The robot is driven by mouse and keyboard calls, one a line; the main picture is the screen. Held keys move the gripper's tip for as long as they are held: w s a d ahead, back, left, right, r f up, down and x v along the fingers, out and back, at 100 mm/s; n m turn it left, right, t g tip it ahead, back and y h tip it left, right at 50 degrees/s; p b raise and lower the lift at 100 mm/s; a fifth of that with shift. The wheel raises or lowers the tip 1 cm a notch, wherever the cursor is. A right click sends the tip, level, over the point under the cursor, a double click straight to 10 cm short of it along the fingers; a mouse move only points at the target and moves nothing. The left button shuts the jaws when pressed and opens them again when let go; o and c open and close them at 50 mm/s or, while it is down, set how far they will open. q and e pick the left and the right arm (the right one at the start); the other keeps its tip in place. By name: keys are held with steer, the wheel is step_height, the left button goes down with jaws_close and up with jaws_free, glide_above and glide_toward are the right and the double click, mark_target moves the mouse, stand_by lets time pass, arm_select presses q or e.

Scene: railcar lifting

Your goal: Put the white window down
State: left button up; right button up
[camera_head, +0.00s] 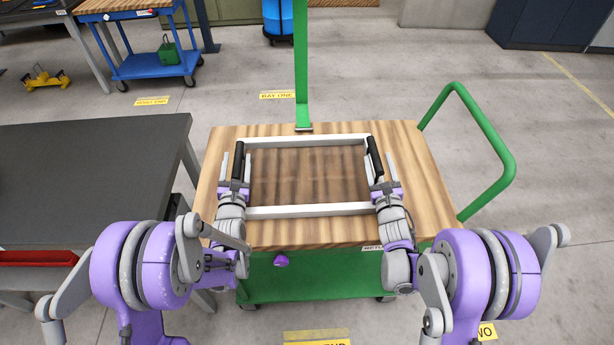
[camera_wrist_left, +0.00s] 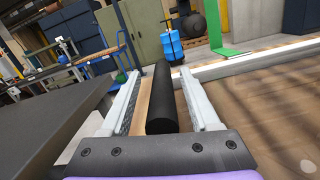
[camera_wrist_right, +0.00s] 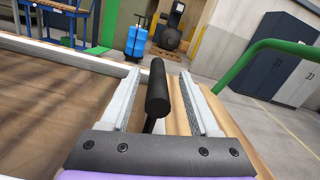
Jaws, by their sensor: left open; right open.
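The white window (camera_head: 310,211) is a rectangular white frame with a see-through brownish pane and a black handle on each side. It lies flat on the wooden top of a green cart. My left gripper (camera_head: 236,168) is open around the left black handle (camera_wrist_left: 163,98), with a finger on each side and gaps showing. My right gripper (camera_head: 380,170) is open around the right black handle (camera_wrist_right: 157,88), also with gaps to both fingers. The window's white frame also shows in the right wrist view (camera_wrist_right: 60,53).
The cart's wooden top (camera_head: 430,200) has bare room right of the window. A green post (camera_head: 301,70) rises at its far edge and a green handle rail (camera_head: 490,135) at its right. A dark table (camera_head: 90,170) stands at left, close to the cart.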

arm_select(q)
steer(key=s, duration=0.7)
steer(key=shift+d+f, duration=0.2)
steer(key=shift+d, duration=0.1)
steer(key=shift+s, duration=0.15)
arm_select(e)
steer(key=shift+s, duration=0.15)
steer(key=s, duration=0.7)
steer(key=s+d, duration=0.1)
steer(key=s, duration=0.3)
steer(key=shift+s+f, duration=0.35)
steer(key=shift+f, duration=0.05)
